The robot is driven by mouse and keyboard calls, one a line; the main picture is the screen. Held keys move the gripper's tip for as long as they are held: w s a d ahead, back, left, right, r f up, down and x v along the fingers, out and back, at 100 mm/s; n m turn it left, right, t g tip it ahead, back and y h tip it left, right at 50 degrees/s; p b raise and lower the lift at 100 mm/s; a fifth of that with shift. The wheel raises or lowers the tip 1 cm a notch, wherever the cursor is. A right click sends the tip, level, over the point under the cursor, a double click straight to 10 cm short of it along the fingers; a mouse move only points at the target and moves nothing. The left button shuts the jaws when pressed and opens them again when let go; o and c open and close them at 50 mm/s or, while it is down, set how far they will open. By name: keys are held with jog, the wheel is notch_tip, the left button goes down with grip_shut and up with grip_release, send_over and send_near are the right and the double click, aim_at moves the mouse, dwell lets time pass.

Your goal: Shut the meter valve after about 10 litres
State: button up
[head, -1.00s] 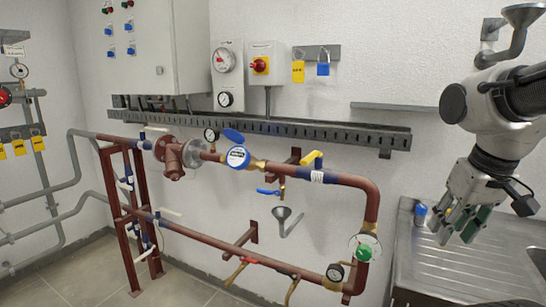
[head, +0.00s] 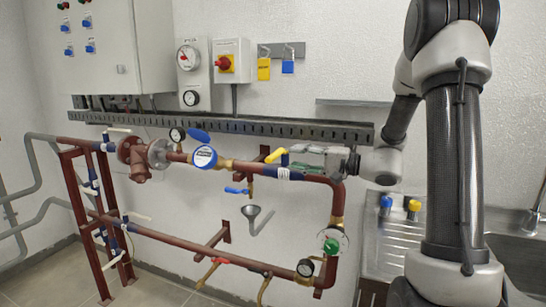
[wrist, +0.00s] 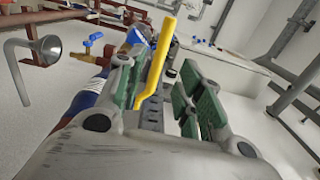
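The meter valve has a yellow lever (head: 276,155) on the red-brown upper pipe, right of the water meter (head: 205,157) with its raised blue lid. My gripper (head: 291,154) reaches in from the right at the lever. In the wrist view the yellow lever (wrist: 158,65) runs between the green-padded fingers of my gripper (wrist: 160,85). The lever is close to the left finger, with a gap to the right fingers, so the gripper is open around it. Contact with the left finger cannot be told. The meter's reading is too small to read.
A blue-handled tap (head: 236,190) hangs below the pipe above a grey funnel (head: 255,213). A green round fitting (head: 331,246) sits on the right pipe leg. A steel sink unit (head: 372,255) with blue and yellow objects stands at right. A grey cable tray (head: 230,123) runs above.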

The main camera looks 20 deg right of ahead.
aim_at(279, 156)
jog(key=x, duration=0.7)
jog(key=shift+w+a, duration=0.15)
jog(key=shift+a, duration=0.2)
grip_shut()
